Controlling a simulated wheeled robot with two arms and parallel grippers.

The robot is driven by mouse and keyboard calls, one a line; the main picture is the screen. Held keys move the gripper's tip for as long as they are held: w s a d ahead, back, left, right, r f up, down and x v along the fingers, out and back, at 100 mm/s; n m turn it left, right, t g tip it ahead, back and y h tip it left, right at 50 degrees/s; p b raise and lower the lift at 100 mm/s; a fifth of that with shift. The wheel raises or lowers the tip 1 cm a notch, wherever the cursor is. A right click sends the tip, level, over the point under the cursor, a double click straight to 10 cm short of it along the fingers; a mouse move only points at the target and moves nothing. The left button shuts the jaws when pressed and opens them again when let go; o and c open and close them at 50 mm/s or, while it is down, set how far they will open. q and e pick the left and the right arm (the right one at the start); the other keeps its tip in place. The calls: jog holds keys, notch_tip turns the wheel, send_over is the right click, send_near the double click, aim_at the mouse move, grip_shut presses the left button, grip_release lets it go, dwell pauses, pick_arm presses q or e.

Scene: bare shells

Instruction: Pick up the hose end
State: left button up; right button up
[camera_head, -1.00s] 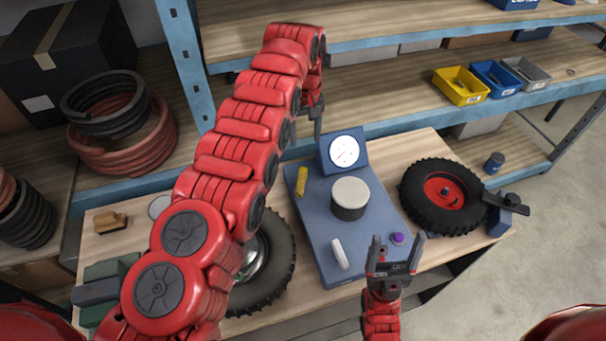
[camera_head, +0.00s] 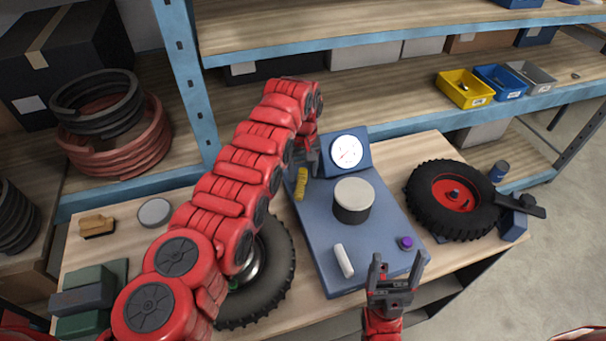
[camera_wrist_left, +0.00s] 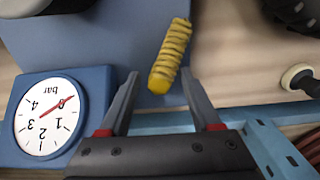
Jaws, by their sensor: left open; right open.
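The yellow coiled hose end (camera_head: 302,185) lies on the blue base (camera_head: 322,247) of the gauge unit, left of the black cylinder. In the left wrist view the yellow hose end (camera_wrist_left: 170,56) shows dark bands around it and points toward the space between my left fingers. My left gripper (camera_wrist_left: 160,95) is open, with one finger on each side of the hose's near tip; I cannot tell whether they touch it. In the head view my left gripper (camera_head: 312,165) is partly hidden by its own arm. My right gripper (camera_head: 397,272) is open and empty in front of the blue base.
A gauge (camera_head: 346,154) stands close beside my left gripper. A black cylinder (camera_head: 353,201), a white handle (camera_head: 343,261) and a purple cap (camera_head: 405,243) are on the base. A shelf upright (camera_head: 188,75) rises behind.

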aim_at(303, 170)
pick_arm(q)
jog(key=shift+f, duration=0.5)
grip_shut()
jog(key=shift+r, duration=0.1)
notch_tip(303, 170, up, 10)
jog(key=shift+p, duration=0.5)
